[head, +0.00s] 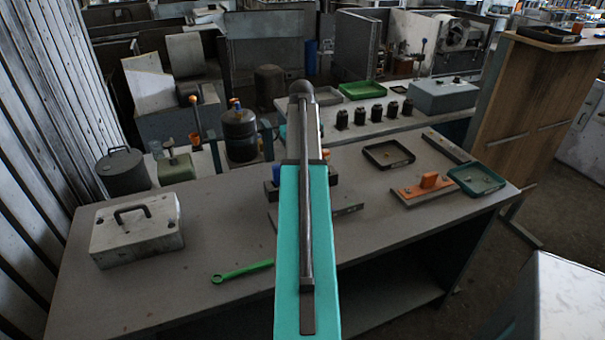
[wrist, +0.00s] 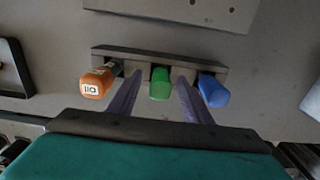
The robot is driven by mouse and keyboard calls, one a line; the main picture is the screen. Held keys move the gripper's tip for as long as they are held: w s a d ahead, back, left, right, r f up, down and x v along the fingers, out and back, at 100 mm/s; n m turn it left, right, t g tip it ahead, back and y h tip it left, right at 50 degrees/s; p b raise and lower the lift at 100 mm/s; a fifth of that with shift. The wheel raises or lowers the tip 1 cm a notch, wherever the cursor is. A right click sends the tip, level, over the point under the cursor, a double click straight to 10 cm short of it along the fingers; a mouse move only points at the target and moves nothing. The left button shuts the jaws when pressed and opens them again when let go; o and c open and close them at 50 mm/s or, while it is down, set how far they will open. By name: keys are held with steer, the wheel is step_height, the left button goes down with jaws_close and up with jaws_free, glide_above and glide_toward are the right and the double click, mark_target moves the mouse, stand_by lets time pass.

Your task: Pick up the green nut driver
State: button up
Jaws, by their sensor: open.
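In the wrist view, the green nut driver (wrist: 160,86) shows as a green handle in the middle of a dark rack (wrist: 215,68). An orange-handled driver (wrist: 95,83) marked with dark characters stands to its left, and a blue-handled driver (wrist: 213,92) to its right. My gripper (wrist: 159,80) is open, one finger on each side of the green handle with gaps visible. I cannot tell how deep the fingertips reach. In the head view, my arm hides the green driver; part of the blue handle (head: 277,174) shows beside it.
The rack stands on a grey workbench (head: 200,250). A green wrench (head: 242,271) lies near the front, and a grey case (head: 136,229) with a handle stands at the left. Black (head: 388,154) and green-edged (head: 476,180) trays and an orange-handled fixture (head: 425,187) are at the right.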

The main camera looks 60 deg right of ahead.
stand_by(0.5)
jaws_close()
steer(key=shift+r, duration=0.1)
steer(key=shift+r+p, duration=3.5)
steer(key=shift+r, duration=1.4)
